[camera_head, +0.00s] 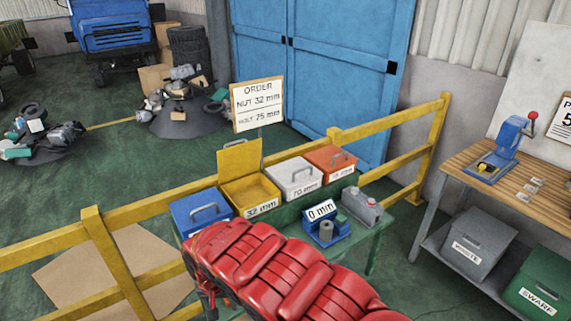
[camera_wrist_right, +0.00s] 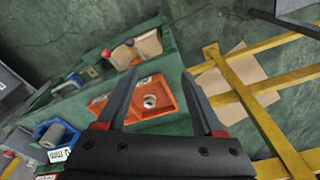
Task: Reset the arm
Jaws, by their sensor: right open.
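My right arm (camera_head: 270,265), in red segmented covers, comes in from the bottom right of the head view and reaches left across the front of the green table (camera_head: 372,232). In the right wrist view my right gripper (camera_wrist_right: 160,76) has its two dark fingers spread wide, with nothing between them. Beyond and below the fingers lies an orange tray (camera_wrist_right: 178,119) with a round metal part (camera_wrist_right: 150,101) in it. In the head view the arm hides the front of the table. My left gripper is in neither view.
On the table stand a blue box (camera_head: 190,218), an open yellow box (camera_head: 238,193), a white box (camera_head: 281,180), an orange box (camera_head: 321,157) and a blue gauge (camera_head: 340,231) reading 0 mm. A yellow railing (camera_head: 150,208) runs behind. A wooden workbench (camera_head: 465,159) stands right.

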